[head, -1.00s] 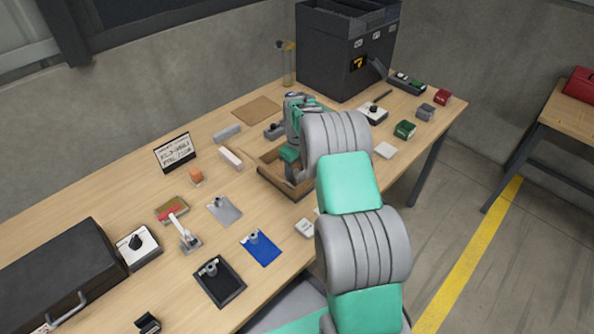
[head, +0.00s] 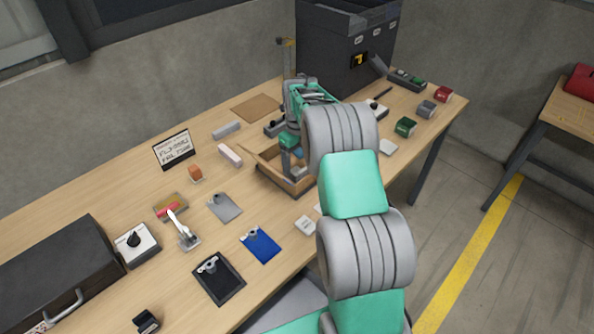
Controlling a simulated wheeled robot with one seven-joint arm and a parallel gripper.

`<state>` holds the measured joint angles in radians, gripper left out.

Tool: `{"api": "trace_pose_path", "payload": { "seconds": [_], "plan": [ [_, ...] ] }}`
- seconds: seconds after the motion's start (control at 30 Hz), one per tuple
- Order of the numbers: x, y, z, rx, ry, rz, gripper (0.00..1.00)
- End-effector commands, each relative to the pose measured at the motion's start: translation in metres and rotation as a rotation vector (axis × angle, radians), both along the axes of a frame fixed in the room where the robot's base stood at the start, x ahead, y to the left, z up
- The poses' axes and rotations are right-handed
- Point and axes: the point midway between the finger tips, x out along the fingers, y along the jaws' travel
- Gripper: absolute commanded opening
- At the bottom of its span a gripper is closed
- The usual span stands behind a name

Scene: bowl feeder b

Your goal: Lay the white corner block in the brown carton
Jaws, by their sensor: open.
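The brown carton (head: 268,176) is an open, low-walled box in the middle of the table, partly hidden by my arm. My gripper (head: 291,168) points down over and inside the carton's outline; its fingertips are small and partly hidden, with no object clearly held. A small grey shape (head: 298,173) shows inside the carton by the fingers; I cannot tell whether it is the block or a finger. I cannot clearly identify the white corner block; pale blocks lie at the front edge (head: 305,225) and right of my arm (head: 388,147).
A tall dark bin (head: 340,60) stands at the back. A pale bar (head: 230,155) and a grey bar (head: 227,129) lie left of the carton. Clipboard-like plates, including a blue one (head: 261,246), lie in front. A black case (head: 60,265) is at far left.

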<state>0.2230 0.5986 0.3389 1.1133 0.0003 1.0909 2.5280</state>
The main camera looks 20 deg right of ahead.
Motion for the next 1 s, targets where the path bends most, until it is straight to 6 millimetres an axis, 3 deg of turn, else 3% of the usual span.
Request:
{"api": "trace_pose_path", "payload": {
  "seconds": [0.2, 0.37, 0.47, 0.57, 0.73, 0.87, 1.0],
  "plan": [
    [0.001, 0.0, 0.053, -0.001, -0.004, 0.0, 0.76],
    [0.0, 0.0, 0.074, -0.001, -0.001, 0.004, 0.76],
    [-0.007, 0.008, 0.09, -0.004, -0.015, 0.102, 0.76],
    [-0.029, 0.026, 0.118, -0.02, -0.049, 0.388, 0.76],
    [-0.102, 0.071, 0.161, -0.099, -0.117, 1.141, 0.76],
    [-0.169, 0.099, 0.169, -0.2, -0.142, 1.738, 0.76],
    [-0.234, 0.119, 0.156, -0.335, -0.131, 2.311, 0.76]
  ]
}}
